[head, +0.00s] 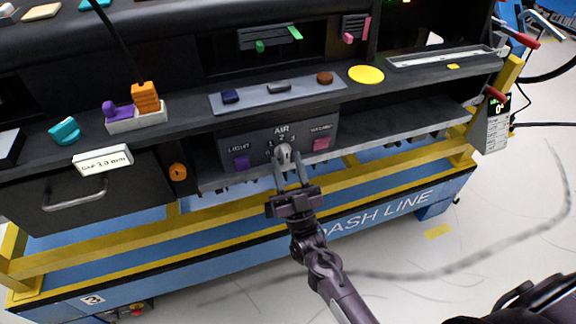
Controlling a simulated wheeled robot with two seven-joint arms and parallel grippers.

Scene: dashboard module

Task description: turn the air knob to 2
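The air knob (283,151) is a small grey knob on the dark control panel under the AIR label, with a dial of numbers around its upper side. The 2 (282,137) is at the top of the dial. Which number the knob points at is too small to tell. My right gripper (289,163) reaches up from below, its two fingers apart, with the tips at the knob's lower side. I cannot tell whether they touch it. My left gripper is not in view.
A purple LIGHT button (241,162) and a pink button (321,144) flank the knob. Above is a shelf tray (278,92) with small buttons. An orange knob (178,172) and a drawer (85,190) are at left. Open floor lies in front.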

